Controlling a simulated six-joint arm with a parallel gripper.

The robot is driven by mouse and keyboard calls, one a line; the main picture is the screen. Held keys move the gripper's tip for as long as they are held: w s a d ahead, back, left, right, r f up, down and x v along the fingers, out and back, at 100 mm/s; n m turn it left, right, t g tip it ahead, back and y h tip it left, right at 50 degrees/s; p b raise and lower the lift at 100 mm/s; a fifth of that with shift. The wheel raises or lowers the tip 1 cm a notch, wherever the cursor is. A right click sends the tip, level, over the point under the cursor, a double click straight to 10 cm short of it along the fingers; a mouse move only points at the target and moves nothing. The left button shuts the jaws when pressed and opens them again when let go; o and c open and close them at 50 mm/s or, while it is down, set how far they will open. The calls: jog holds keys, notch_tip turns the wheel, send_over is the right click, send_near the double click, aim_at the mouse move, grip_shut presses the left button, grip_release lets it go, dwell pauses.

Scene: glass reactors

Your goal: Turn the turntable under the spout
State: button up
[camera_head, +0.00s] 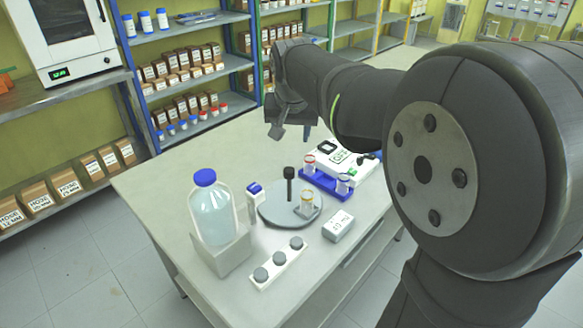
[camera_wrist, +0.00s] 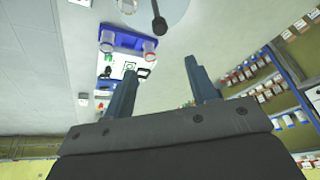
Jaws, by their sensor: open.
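The turntable is a flat grey disc (camera_head: 275,212) on the bench, with an upright black post with a knob (camera_head: 289,183) on it. A small glass beaker with a yellowish band (camera_head: 307,204) stands on its right side. A slim white piece with a blue top (camera_head: 254,198) stands at its left edge; I cannot tell whether it is the spout. My gripper (camera_head: 288,130) is open and empty, above the far part of the bench, behind and apart from the turntable. In the wrist view the open fingers (camera_wrist: 160,75) show below the black post (camera_wrist: 158,22) and part of the disc (camera_wrist: 180,5).
A large blue-capped bottle (camera_head: 212,212) stands on a block at the left. A white strip with grey knobs (camera_head: 279,264) and a small labelled white box (camera_head: 339,225) lie in front. A blue rack with glass vessels (camera_head: 325,188) and a white device (camera_head: 330,153) stand behind right.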

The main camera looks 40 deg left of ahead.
aim_at(289, 170)
jog(key=shift+n, duration=0.6)
jog(key=x, duration=1.7)
jog(key=shift+w+a+f, duration=0.1)
jog(key=shift+a+f, duration=0.05)
jog(key=shift+f, duration=0.05)
jog(key=shift+c, duration=0.2)
grip_shut()
